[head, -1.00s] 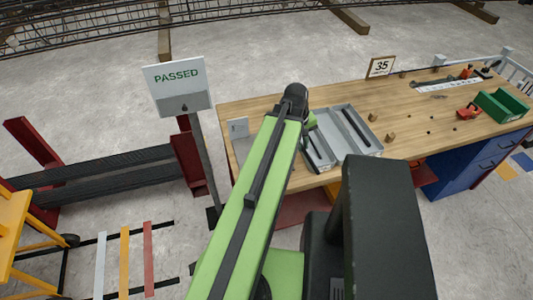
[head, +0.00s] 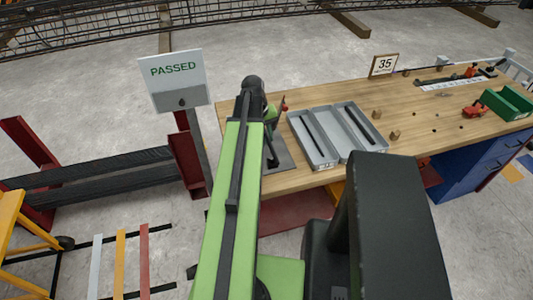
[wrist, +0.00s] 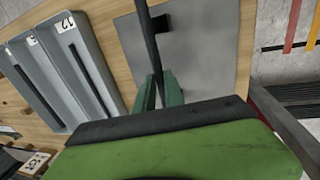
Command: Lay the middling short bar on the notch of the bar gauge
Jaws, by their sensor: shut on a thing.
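My gripper (wrist: 160,80) is shut on a thin dark bar (wrist: 149,38), which runs away between its two green fingers in the wrist view. In the head view my gripper (head: 270,124) is over the left end of the workbench, partly hidden by my arm. Below the bar lies a flat grey plate (wrist: 205,60), also in the head view (head: 279,156). A small dark block (wrist: 162,23) shows on the plate beside the bar's far part; it may be part of the bar gauge. I cannot make out the notch or whether the bar touches it.
A grey tray (head: 321,163) with compartments stands right of the plate, dark bars lying in it; it shows in the wrist view (wrist: 101,75) too. Wooden blocks, a "35" sign (head: 383,66) and a green bin (head: 508,105) are farther right. A "PASSED" sign (head: 175,70) stands left of the bench.

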